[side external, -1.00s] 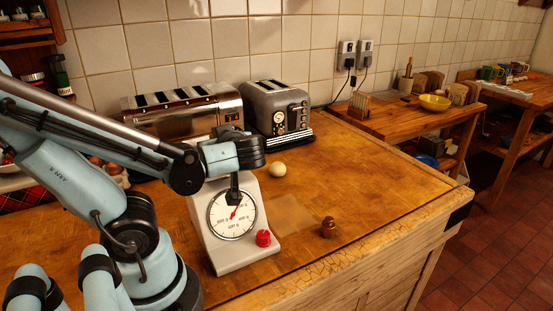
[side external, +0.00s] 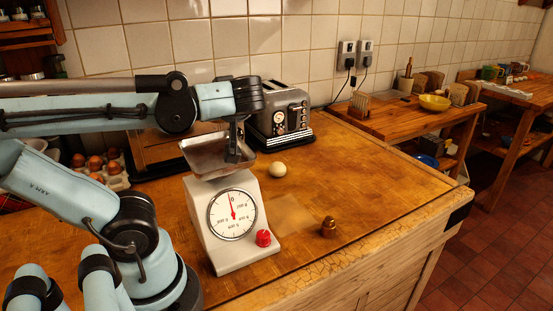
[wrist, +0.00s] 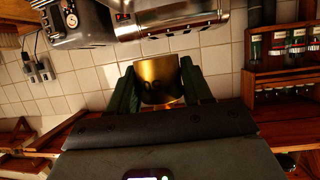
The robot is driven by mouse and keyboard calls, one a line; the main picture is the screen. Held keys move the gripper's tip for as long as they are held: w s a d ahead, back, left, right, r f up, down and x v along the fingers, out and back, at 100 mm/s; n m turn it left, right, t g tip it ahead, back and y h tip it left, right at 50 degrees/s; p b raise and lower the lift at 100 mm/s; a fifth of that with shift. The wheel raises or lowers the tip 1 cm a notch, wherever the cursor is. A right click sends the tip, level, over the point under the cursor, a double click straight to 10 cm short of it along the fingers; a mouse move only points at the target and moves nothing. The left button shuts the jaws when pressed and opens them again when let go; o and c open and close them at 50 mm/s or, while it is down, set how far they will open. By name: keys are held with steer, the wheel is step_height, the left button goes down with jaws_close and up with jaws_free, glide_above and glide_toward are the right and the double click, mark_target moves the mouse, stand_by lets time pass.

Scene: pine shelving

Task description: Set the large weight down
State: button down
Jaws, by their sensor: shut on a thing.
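The large weight is a brass cylinder (wrist: 158,78) held between the two dark fingers of my gripper (wrist: 160,85) in the wrist view. In the side view my gripper (side external: 237,150) points down over the right part of the metal pan of the kitchen scale (side external: 197,205), and the weight cannot be made out there. I cannot tell whether the weight touches the pan. The scale's red needle points near 0. A smaller brass weight (side external: 328,228) stands on the wooden counter to the right of the scale.
An egg (side external: 278,169) lies on the counter behind the scale. A grey toaster (side external: 280,112) stands at the back by the tiled wall. Several eggs in a carton (side external: 98,168) are at the left. The counter right of the scale is mostly clear.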

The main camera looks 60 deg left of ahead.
steer(key=w+d+r+m+t+h, duration=0.3)
steer(key=w+d+m+t+h, duration=0.6)
steer(key=w+d+m+t, duration=0.6)
steer(key=s+a+f+n+g+y, duration=0.1)
steer(key=s+a+n+g+y, duration=0.2)
steer(key=s+a+n+g, duration=0.2)
steer(key=s+a+n+g+y, duration=0.3)
steer(key=s+a+n+g, duration=0.2)
steer(key=s, duration=0.1)
steer(key=s+a+f+n+g+y, duration=0.1)
steer(key=s+a+n+g+y, duration=0.2)
steer(key=s+a+n+g, duration=0.2)
steer(key=shift+s+a+f+n+g, duration=0.2)
steer(key=shift+f+n+g, duration=0.15)
steer(key=shift+n+g, duration=0.15)
